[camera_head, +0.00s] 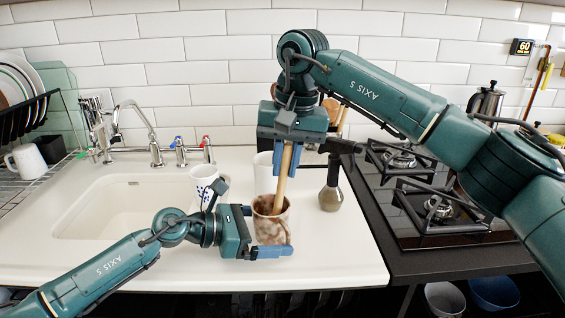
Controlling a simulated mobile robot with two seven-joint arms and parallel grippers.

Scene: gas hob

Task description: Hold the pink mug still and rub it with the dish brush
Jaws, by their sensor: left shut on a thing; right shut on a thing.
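The mug (266,228) stands on the white counter near its front edge. It looks pinkish with brown, blotchy stains, and its handle faces right. My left gripper (262,236) is shut on the mug from the left, low on its body. My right gripper (287,160) is above the mug, pointing down, and is shut on the wooden handle of the dish brush (283,182). The brush points down with its lower end inside the mug's mouth. The brush head is hidden in the mug, so I cannot tell which part of the wall it touches.
A blue-patterned white mug (203,180) and a plain white cup (263,172) stand behind the mug. The sink (115,210) lies left, the gas hob (450,215) right. Some front counter is free.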

